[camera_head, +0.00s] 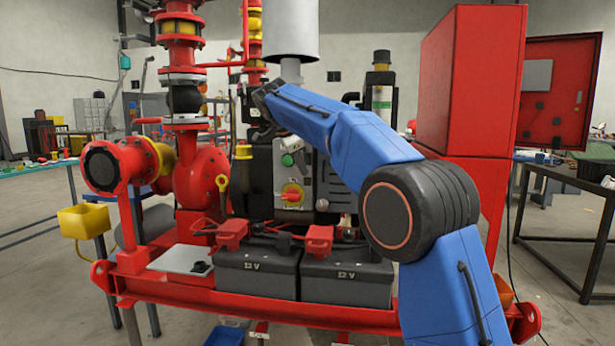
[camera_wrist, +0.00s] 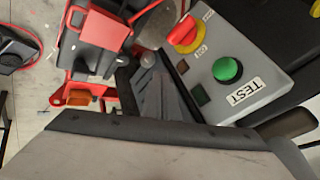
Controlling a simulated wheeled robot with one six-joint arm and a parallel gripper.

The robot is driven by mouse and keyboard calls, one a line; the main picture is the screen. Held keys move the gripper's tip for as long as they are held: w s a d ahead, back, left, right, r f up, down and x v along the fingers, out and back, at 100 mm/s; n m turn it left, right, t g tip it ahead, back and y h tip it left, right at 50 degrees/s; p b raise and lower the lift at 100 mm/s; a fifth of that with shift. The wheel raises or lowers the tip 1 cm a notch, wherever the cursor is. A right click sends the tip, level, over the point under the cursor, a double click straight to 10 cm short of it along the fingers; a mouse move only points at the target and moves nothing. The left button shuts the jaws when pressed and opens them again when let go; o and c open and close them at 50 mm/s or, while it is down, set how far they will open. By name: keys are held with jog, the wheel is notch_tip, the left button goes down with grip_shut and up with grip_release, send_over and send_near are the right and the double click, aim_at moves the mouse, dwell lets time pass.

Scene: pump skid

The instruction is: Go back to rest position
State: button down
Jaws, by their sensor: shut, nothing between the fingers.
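My blue arm reaches from the lower right up to the control panel of the pump skid. My gripper (camera_head: 262,134) is small and dark in the head view, just in front of and above the panel; the arm partly hides it. It is shut and holds nothing. The grey control panel (camera_head: 293,217) has a green button (camera_head: 287,160) and a red rotary switch on a yellow plate (camera_head: 292,194). In the wrist view the green button (camera_wrist: 227,69), with a TEST label beside it, and the red switch (camera_wrist: 184,30) are close. The button looks uncovered.
Two 12 V batteries (camera_head: 257,276) with red terminal covers stand below the panel on the red skid frame (camera_head: 270,315). Red pump piping (camera_head: 200,180) is at left. A tall red cabinet (camera_head: 470,80) stands behind my arm at right. A yellow bin (camera_head: 84,220) hangs at far left.

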jog(key=s+d+f+n+y, duration=0.1)
jog(key=s+d+f+n, duration=0.15)
jog(key=s+d, duration=0.45)
jog(key=s+d+f+n+g, duration=0.1)
jog(key=s+d+n, duration=0.25)
jog(key=s, duration=0.75)
jog(key=s+d+f+n+y, duration=0.1)
jog(key=s+d+f+n, duration=0.1)
jog(key=s+d, duration=0.55)
jog(key=s+d+f+n+y, duration=0.1)
jog(key=s+f+n, duration=0.2)
jog(key=s+f, duration=0.9)
jog(key=s+d+f+n+y, duration=0.1)
jog(key=s+f+n, duration=0.3)
jog(key=s+f, duration=0.9)
jog(key=s+d, duration=0.1)
jog(key=s, duration=0.4)
jog(key=shift+s+d+n, duration=0.25)
jog(key=shift+s+n, duration=0.05)
jog(key=shift+s, duration=0.05)
